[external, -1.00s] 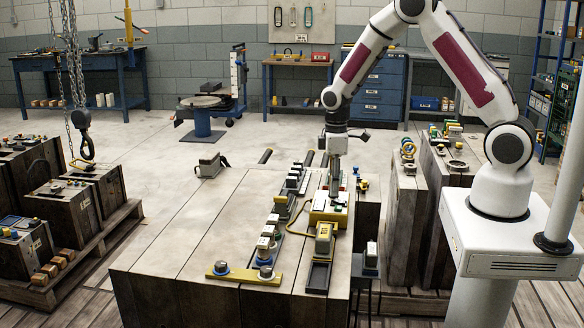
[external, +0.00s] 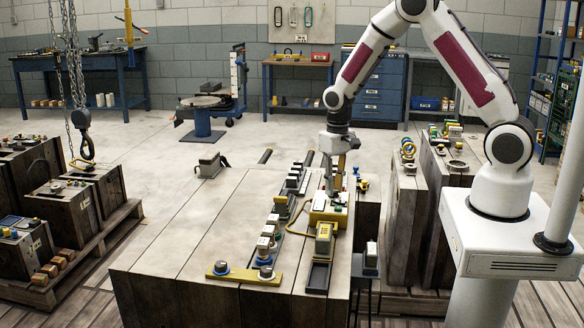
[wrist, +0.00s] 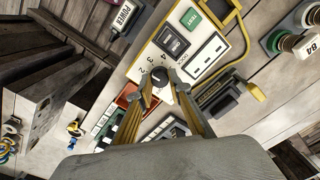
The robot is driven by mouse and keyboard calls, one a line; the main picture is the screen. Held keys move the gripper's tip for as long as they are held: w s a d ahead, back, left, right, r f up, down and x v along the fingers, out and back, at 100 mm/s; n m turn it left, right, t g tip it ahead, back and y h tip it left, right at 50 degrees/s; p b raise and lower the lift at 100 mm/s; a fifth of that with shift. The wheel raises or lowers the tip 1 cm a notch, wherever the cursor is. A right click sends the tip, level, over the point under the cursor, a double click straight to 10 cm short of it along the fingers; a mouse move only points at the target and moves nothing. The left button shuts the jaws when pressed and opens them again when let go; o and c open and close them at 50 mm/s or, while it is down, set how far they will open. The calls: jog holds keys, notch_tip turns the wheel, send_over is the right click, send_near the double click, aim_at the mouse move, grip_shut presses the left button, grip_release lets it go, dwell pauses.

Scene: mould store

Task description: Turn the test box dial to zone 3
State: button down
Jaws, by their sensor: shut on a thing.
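The test box (external: 318,216) is a cream and yellow box on the wooden block top. In the wrist view its pale panel (wrist: 203,73) carries a green TEST button (wrist: 191,18), a black rocker switch (wrist: 172,42) and a row of sockets. The black dial (wrist: 160,80) sits at the panel's corner, with numbers around it, 2, 3 and 4 among them. My gripper (wrist: 161,74) is shut on the dial, one finger on each side. I cannot tell which number the dial points to. In the external view my gripper (external: 331,194) reaches down onto the box and hides the dial.
A yellow cable (wrist: 246,65) loops beside the panel. A yellow-topped plug block (external: 325,240) stands in front of the box. Several small fittings line the block top to its left. A yellow bar with two round knobs (external: 245,272) lies at the front. The block top's left side is clear.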

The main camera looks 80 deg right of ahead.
aim_at(335, 190)
jog(key=m, duration=0.4)
jog(key=shift+m, duration=0.4)
dwell(0.4)
jog(key=c, duration=1.8)
grip_release()
jog(key=shift+c, duration=0.2)
jog(key=shift+r, duration=0.15)
notch_tip(335, 190, up, 12)
jog(key=shift+s, duration=0.15)
